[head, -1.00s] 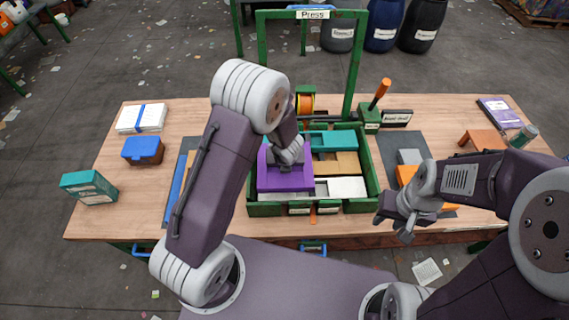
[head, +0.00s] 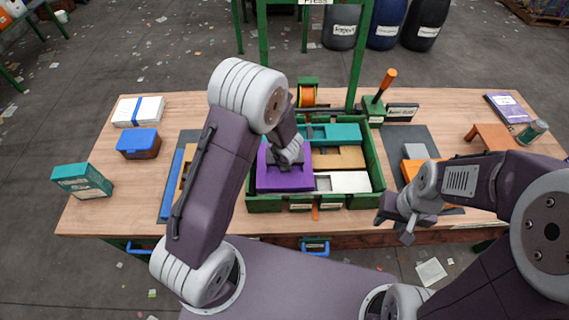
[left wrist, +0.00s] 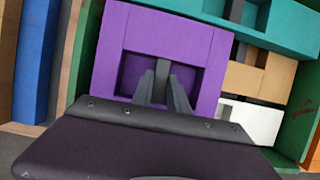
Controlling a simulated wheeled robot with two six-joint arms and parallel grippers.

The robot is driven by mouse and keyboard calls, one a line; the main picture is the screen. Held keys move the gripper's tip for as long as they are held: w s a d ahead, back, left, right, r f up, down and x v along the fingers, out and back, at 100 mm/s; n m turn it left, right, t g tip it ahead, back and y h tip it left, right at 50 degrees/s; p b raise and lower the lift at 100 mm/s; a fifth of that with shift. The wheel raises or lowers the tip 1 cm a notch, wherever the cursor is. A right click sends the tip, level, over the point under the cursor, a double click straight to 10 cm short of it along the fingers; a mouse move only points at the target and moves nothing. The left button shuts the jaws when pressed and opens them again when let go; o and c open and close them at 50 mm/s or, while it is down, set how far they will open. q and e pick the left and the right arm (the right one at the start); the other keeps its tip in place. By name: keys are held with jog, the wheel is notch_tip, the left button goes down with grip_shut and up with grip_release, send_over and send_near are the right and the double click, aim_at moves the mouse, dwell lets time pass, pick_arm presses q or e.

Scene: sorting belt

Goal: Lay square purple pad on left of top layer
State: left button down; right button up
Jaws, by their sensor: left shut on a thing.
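The square purple pad (head: 290,182) is in the left part of the green crate (head: 378,165); it also shows in the left wrist view (left wrist: 207,65), with a recess in its middle. My left gripper (head: 285,163) is shut on the grey bar in that recess, seen closely in the left wrist view (left wrist: 165,85). Right of the pad lie a teal piece (head: 340,133), a tan piece (head: 345,159) and a white piece (head: 350,182). What is under the pad is hidden. My right gripper (head: 396,228) looks open and empty in front of the table edge.
A green press frame (head: 357,75) stands behind the crate. A blue-lidded box (head: 139,143), a teal box (head: 82,181) and a white stack (head: 138,111) stand on the left. A grey mat (head: 410,140) with grey and orange pieces lies on the right.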

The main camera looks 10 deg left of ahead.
pick_arm(q)
jog(key=shift+f, duration=0.1)
jog(key=shift+f+b, duration=0.5)
jog(key=shift+b, duration=0.2)
jog(key=c, duration=1.7)
grip_release()
jog(key=shift+f, duration=0.1)
jog(key=o, duration=0.5)
jog(key=shift+r, duration=0.2)
jog(key=p+v, duration=0.4)
jog(key=v, duration=0.4)
jog(key=shift+s+r, duration=0.1)
jog(key=shift+r, duration=0.05)
jog(key=shift+s+d+r+p, duration=0.1)
jog(key=shift+s+r+p, duration=0.1)
jog(key=shift+r+p, duration=0.15)
jog(key=shift+f, duration=0.1)
